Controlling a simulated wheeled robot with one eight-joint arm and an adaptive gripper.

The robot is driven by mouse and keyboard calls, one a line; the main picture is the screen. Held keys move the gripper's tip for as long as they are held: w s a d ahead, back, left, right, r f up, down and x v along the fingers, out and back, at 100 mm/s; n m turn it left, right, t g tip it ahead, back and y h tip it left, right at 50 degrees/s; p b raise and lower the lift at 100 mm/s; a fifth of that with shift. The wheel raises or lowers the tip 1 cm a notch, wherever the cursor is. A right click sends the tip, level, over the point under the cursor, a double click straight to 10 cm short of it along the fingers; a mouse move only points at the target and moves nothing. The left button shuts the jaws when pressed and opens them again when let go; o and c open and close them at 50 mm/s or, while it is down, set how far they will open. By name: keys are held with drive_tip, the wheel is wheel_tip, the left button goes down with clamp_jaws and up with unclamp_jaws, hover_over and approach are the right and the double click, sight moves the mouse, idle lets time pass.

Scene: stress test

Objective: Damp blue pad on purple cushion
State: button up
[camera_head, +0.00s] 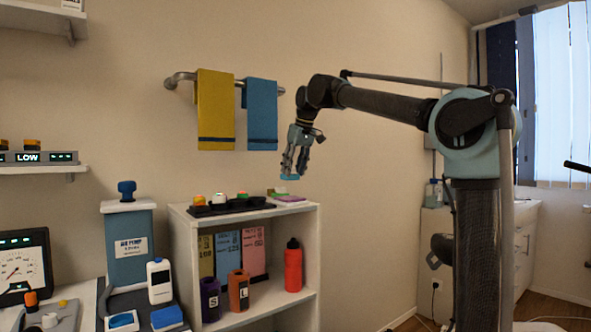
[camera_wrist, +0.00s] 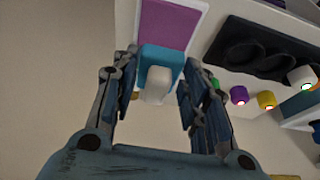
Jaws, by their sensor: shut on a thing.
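My gripper (camera_head: 293,172) points down above the white shelf unit, shut on the blue pad (camera_head: 290,177). In the wrist view the blue pad (camera_wrist: 162,60) sits between the fingertips of my gripper (camera_wrist: 160,75), with a pale knob (camera_wrist: 156,86) on its near side. The purple cushion (camera_wrist: 168,22) lies in a white frame beyond the pad, partly covered by it in this view. In the head view the purple cushion (camera_head: 291,198) is on the shelf top, below the raised pad with a visible gap.
A black tray (camera_head: 225,208) with several small coloured-top items stands on the shelf unit (camera_head: 310,212), left of the cushion. A small green item (camera_head: 277,191) lies beside the cushion. Yellow (camera_head: 215,105) and blue (camera_head: 261,112) towels hang on the wall rail behind.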

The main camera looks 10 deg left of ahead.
sight(295, 177)
drive_tip(key=shift+f, duration=2.75)
drive_tip(key=shift+f, duration=0.55)
drive_tip(key=shift+a+r, duration=0.1)
drive_tip(key=shift+r, duration=3.45)
